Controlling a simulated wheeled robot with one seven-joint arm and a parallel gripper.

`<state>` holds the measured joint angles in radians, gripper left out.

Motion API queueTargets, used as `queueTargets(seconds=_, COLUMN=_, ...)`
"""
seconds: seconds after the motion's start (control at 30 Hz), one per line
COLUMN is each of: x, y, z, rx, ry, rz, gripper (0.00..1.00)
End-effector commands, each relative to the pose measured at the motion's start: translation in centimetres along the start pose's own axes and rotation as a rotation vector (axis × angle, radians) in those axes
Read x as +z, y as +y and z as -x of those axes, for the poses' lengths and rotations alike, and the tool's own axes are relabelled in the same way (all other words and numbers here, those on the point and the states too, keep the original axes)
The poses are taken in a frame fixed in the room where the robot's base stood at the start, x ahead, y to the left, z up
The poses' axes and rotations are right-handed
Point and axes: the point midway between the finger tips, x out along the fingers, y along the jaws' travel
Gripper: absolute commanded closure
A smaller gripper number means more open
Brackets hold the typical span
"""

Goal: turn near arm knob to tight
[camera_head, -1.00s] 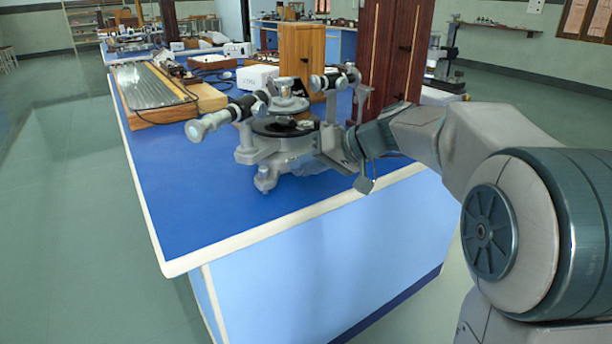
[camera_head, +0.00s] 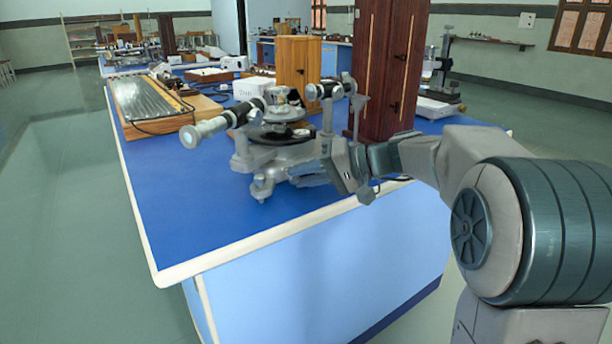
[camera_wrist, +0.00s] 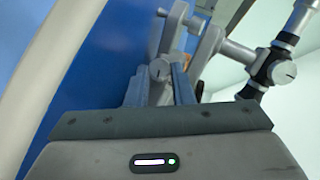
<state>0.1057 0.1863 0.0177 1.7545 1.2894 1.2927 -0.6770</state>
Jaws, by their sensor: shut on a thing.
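The grey spectrometer (camera_head: 283,156) stands on the front part of the blue bench, with one dark-banded tube pointing left and another at the upper right. In the wrist view, a small round grey knob (camera_wrist: 160,70) sits between the fingertips of my gripper (camera_wrist: 160,84). The fingers are shut on this knob, and it lies in front of a grey arm of the spectrometer. In the head view, my gripper (camera_head: 318,178) reaches in from the right at the spectrometer's near right side. The knob is hidden there, and no marking of its tightness shows.
The blue bench top (camera_head: 185,225) is clear at the front left. A wooden box (camera_head: 298,62) and a tall dark wooden cabinet (camera_head: 388,75) stand behind the spectrometer. A board with a ribbed plate (camera_head: 148,98) lies at the left. A white box (camera_head: 253,87) is behind.

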Motion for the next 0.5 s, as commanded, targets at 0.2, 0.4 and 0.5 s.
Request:
queueTargets(seconds=0.2, x=-0.05, y=0.10, z=0.06, rx=0.003, ry=0.003, rz=-0.001, gripper=0.65)
queueTargets(seconds=0.4, x=0.01, y=0.03, z=-0.03, rx=0.002, ry=0.000, rz=0.000, gripper=0.57)
queueTargets(seconds=0.5, x=0.01, y=-0.01, z=-0.03, rx=0.001, ry=0.000, rz=0.001, gripper=0.57)
